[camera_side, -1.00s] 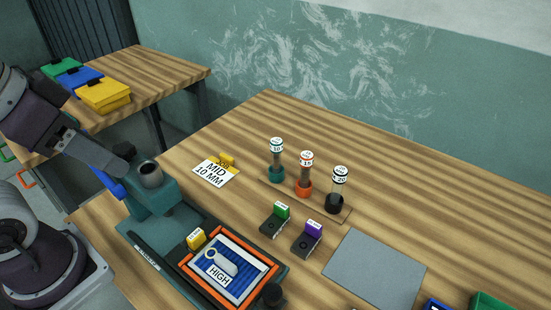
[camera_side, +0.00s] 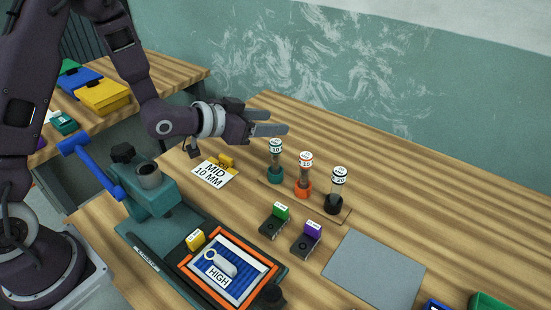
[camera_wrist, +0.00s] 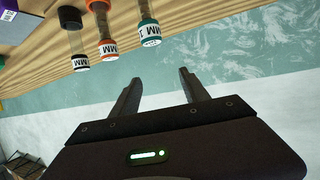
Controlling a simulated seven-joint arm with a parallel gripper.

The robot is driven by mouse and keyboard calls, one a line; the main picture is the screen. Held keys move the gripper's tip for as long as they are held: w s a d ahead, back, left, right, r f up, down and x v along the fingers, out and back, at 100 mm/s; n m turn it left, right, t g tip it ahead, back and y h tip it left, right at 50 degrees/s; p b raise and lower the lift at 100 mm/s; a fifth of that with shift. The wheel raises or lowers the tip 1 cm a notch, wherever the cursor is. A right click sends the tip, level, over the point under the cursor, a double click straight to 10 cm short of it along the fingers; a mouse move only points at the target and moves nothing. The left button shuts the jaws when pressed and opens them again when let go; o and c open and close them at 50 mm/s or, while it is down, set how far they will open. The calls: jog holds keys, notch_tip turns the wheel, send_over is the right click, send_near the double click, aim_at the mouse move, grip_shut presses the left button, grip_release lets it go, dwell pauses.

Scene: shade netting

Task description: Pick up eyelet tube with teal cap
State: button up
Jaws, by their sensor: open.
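The eyelet tube with the teal cap (camera_side: 275,161) stands upright on the table, leftmost in a row of tubes. Its lower end is teal and its top carries a white label reading 10. In the wrist view this tube (camera_wrist: 147,30) hangs inverted at the top, nearest the fingers. My gripper (camera_side: 283,130) is open and empty, up and slightly left of the tube's top in the side view, its fingers pointing right. In the wrist view my gripper's two fingers (camera_wrist: 158,84) are spread with nothing between them.
An orange tube (camera_side: 305,175) and a black tube (camera_side: 338,190) stand close to the right. Small blocks with green (camera_side: 281,211) and purple (camera_side: 313,229) tops lie in front. A grey mat (camera_side: 372,270) is at the front right.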

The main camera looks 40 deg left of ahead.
aim_at(270, 145)
notch_tip(270, 145, down, 7)
jog(key=shift+r, duration=0.2)
jog(key=x, duration=0.5)
jog(key=shift+f, duration=0.1)
grip_shut()
